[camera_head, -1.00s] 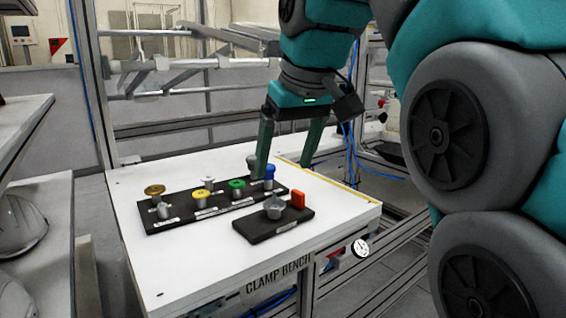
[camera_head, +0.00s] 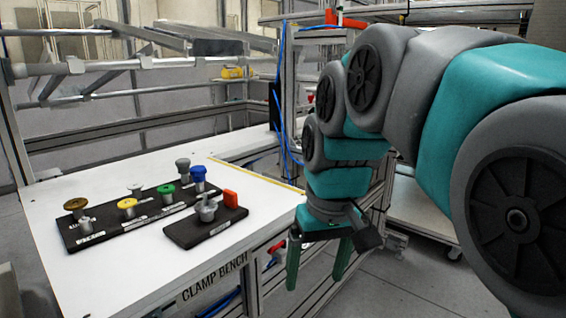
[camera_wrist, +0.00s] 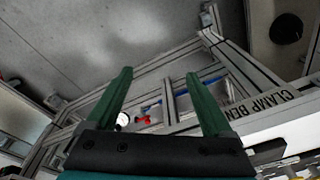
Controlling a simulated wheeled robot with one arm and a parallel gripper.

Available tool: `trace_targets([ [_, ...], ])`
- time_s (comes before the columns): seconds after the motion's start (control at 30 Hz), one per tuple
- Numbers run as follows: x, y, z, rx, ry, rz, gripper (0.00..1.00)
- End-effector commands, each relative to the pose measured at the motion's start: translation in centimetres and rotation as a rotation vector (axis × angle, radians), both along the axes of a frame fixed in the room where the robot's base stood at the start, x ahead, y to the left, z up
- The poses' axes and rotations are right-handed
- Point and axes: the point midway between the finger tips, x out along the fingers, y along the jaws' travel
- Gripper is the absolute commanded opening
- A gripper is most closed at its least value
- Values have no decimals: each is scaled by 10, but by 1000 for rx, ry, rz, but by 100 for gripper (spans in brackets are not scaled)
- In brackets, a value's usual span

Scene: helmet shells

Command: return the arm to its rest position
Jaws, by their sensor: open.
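My arm is folded at the right of the head view, in teal and grey links. My gripper (camera_head: 317,265) hangs pointing down beside the right front edge of the clamp bench (camera_head: 85,285), clear of the bench top. Its two green fingers are apart with nothing between them. In the wrist view my gripper (camera_wrist: 160,88) also shows open and empty, with the floor and the bench frame beyond the fingers.
On the bench, a long black rack (camera_head: 130,229) holds several coloured knobs. A blue cable (camera_head: 281,95) hangs behind. Grey floor (camera_head: 400,295) is open at the lower right.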

Motion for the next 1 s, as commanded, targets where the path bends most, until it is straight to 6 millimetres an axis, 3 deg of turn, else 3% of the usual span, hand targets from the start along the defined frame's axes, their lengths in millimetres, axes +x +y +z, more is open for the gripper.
trace_targets([
  [0.1,-30,-28,-38,-19,57,-70,86],
  [0.3,-87,-64,-100,-50,141,-166,86],
  [0.53,-155,-91,-161,-80,230,-248,86],
  [0.7,-182,-98,-184,-92,261,-275,86],
  [1.0,-188,-100,-189,-95,266,-281,86],
])
